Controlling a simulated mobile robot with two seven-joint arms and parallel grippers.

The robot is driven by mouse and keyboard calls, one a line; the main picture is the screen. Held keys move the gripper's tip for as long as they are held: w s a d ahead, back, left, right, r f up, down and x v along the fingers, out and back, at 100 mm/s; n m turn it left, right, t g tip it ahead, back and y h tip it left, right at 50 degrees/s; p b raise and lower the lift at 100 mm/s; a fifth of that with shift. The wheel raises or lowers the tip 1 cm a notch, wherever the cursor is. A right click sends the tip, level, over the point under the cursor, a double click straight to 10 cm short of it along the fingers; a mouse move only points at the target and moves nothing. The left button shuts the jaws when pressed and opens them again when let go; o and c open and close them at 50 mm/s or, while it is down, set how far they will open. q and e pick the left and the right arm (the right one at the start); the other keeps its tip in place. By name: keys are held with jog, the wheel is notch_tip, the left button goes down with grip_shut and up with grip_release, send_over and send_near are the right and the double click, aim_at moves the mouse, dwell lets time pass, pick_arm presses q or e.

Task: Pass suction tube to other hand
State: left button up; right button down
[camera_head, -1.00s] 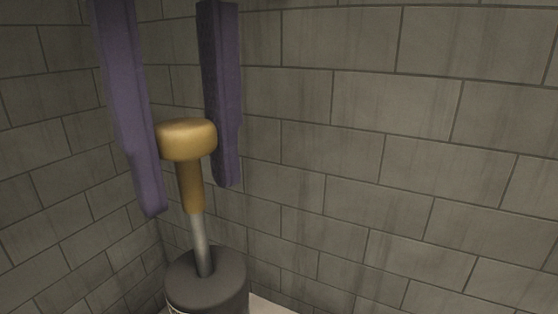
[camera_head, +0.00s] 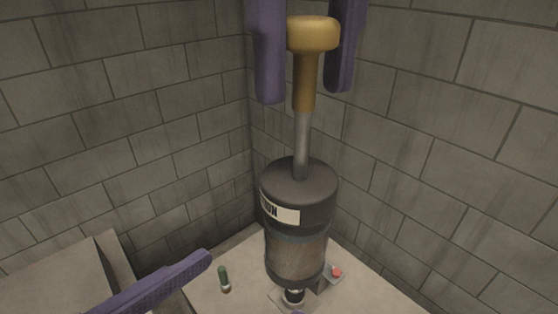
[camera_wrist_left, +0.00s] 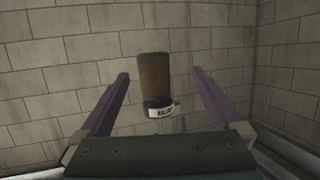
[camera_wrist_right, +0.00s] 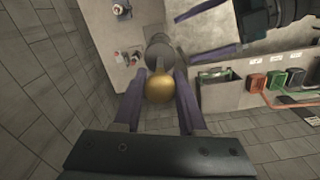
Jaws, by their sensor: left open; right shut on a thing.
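The suction tube hangs upright, with a gold knob and handle (camera_head: 305,75), a metal rod, a dark labelled cap (camera_head: 300,188) and a brownish mesh body (camera_head: 296,258). My right gripper (camera_head: 306,90) has its purple fingers on either side of the handle and holds it from above; the right wrist view shows the gold knob (camera_wrist_right: 160,88) between them. My left gripper (camera_wrist_left: 160,76) is open and empty. The mesh body (camera_wrist_left: 154,75) appears between its fingers in the left wrist view, apparently beyond the tips. One left finger (camera_head: 180,280) shows lower left in the head view.
Brick walls (camera_head: 440,140) meet in a corner behind. A raised ledge (camera_head: 50,285) stands at left.

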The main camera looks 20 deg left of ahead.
aim_at(324, 177)
pick_arm(q)
jog(key=r+t, duration=0.1)
jog(key=d+r+t, duration=0.1)
jog(key=r, duration=0.1)
jog(key=s+r+t, duration=0.1)
jog(key=shift+d+r+t+h, duration=0.3)
jog(key=shift+r+h, duration=0.1)
jog(key=x, duration=1.1)
jog(key=shift+w+d, duration=0.15)
jog(key=shift+w, duration=0.1)
jog(key=shift+c, duration=0.2)
jog(key=shift+r, duration=0.1)
jog(key=c, duration=1.5)
pick_arm(e)
jog(key=shift+a, duration=0.1)
jog(key=shift+c, duration=2)
grip_release()
